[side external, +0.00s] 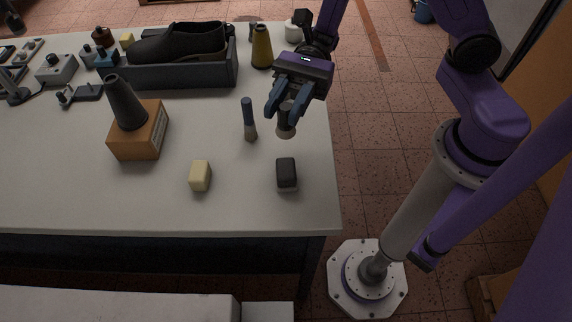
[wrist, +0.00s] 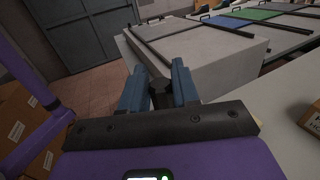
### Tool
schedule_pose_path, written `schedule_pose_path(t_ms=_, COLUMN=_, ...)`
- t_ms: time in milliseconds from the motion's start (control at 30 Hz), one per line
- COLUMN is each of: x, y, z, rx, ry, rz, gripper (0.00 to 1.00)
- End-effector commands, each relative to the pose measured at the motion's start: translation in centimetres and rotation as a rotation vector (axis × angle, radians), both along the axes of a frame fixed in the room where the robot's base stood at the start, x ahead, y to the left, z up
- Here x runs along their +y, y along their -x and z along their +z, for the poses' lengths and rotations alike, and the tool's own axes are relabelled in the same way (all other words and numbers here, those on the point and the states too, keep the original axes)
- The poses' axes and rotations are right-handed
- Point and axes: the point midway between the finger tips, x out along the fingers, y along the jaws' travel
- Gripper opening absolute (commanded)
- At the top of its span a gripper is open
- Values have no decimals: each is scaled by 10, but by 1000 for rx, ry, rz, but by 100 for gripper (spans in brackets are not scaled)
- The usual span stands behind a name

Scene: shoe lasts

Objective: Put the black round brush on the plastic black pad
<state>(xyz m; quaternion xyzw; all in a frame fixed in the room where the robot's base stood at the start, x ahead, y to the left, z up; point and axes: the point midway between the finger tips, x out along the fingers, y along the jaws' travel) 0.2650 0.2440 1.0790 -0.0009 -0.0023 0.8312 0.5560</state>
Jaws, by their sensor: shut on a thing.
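My gripper (side external: 282,118) is over the right part of the table, with its blue-grey fingers pointing down. It is shut on a dark round brush (side external: 286,131) with a paler lower end, which appears upright. The fingers hide part of it. In the wrist view, a dark part of the brush (wrist: 161,94) shows between the fingers (wrist: 159,88). A black rounded block with a paler lower edge (side external: 287,173) lies on the table in front of the brush. A flat black pad-like piece (side external: 88,92) lies at the far left; I cannot tell which one is the plastic pad.
A blue-handled brush (side external: 249,118) stands left of my gripper. A cream block (side external: 200,176) lies front left. A dark cone (side external: 125,103) stands on a brown box (side external: 139,132). A grey tray (side external: 170,76) holds a black shoe (side external: 180,43). The table's right edge is close to my gripper.

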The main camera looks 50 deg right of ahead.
Motion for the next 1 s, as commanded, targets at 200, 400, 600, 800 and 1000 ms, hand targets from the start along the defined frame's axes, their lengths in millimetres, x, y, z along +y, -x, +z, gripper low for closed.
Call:
schedule_pose_path(t_ms=200, x=0, y=0, z=-25, rx=0, ry=-1, rz=0, gripper=0)
schedule_pose_path(t_ms=400, x=0, y=0, z=-44, rx=1, ry=0, rz=1, gripper=0)
schedule_pose_path(t_ms=600, x=0, y=0, z=-67, rx=1, ry=0, rz=0, gripper=0)
schedule_pose_path(t_ms=800, x=0, y=0, z=-79, rx=0, ry=0, rz=-1, gripper=0)
schedule_pose_path(t_ms=1000, x=0, y=0, z=-101, rx=1, ry=-1, rz=0, gripper=0)
